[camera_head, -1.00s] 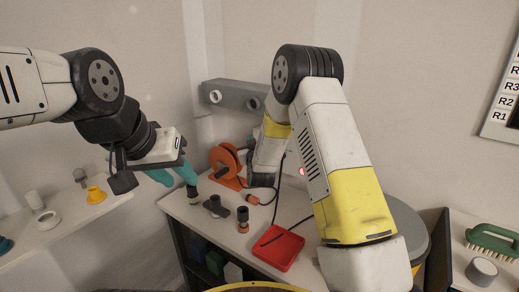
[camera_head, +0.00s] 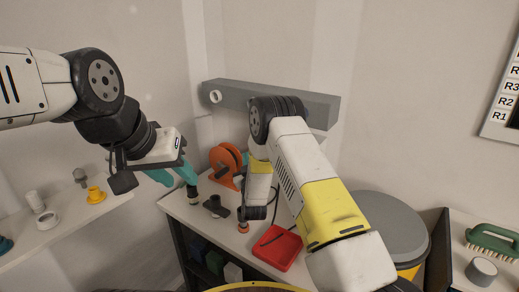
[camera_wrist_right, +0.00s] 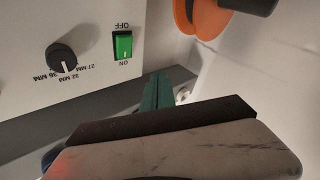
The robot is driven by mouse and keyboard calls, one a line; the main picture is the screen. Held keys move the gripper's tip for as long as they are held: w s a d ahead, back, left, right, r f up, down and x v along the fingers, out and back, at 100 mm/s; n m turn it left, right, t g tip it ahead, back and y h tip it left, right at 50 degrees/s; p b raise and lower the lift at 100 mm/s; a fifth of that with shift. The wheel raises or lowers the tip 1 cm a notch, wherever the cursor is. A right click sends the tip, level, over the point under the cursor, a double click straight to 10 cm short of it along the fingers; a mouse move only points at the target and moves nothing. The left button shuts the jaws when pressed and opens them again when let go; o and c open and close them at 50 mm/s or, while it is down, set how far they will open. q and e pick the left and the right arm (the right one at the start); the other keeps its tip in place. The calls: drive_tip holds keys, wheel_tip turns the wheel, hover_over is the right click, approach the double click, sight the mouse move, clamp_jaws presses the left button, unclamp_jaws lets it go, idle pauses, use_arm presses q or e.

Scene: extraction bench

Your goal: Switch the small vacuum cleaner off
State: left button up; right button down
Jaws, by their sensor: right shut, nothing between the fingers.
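In the right wrist view a pale panel (camera_wrist_right: 40,100) fills the upper left; its lettering is upside down. It carries a green rocker switch (camera_wrist_right: 122,45) between the words OFF and ON, and a black dial (camera_wrist_right: 62,58) marked in MM. I cannot tell which end of the rocker is pressed. My right gripper (camera_wrist_right: 157,90) is shut and empty, its teal fingers below and right of the switch, apart from it in the picture. The head view does not clearly show this panel. My left gripper (camera_head: 174,176) is open, above the bench's left end.
An orange reel (camera_head: 222,163) stands on the bench left of my right arm; it also shows in the wrist view (camera_wrist_right: 205,18). A red tray (camera_head: 278,250) and small dark fittings (camera_head: 215,206) lie on the bench. A grey-lidded drum (camera_head: 390,225) stands right.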

drive_tip(key=w+d+f, duration=0.1)
drive_tip(key=w+d, duration=0.3)
drive_tip(key=w, duration=0.1)
drive_tip(key=shift+w+d, duration=0.15)
drive_tip(key=shift+w, duration=0.25)
drive_tip(key=shift+w+d, duration=0.1)
idle(1.8)
drive_tip(key=shift+w+d+f, duration=0.1)
drive_tip(key=shift+w+d, duration=0.05)
drive_tip(key=shift+w, duration=0.05)
drive_tip(key=shift+w+d, duration=0.1)
drive_tip(key=shift+w, duration=0.05)
idle(0.6)
drive_tip(key=shift+s+a+r, duration=0.25)
drive_tip(key=shift+s+a, duration=0.1)
drive_tip(key=shift+s, duration=0.05)
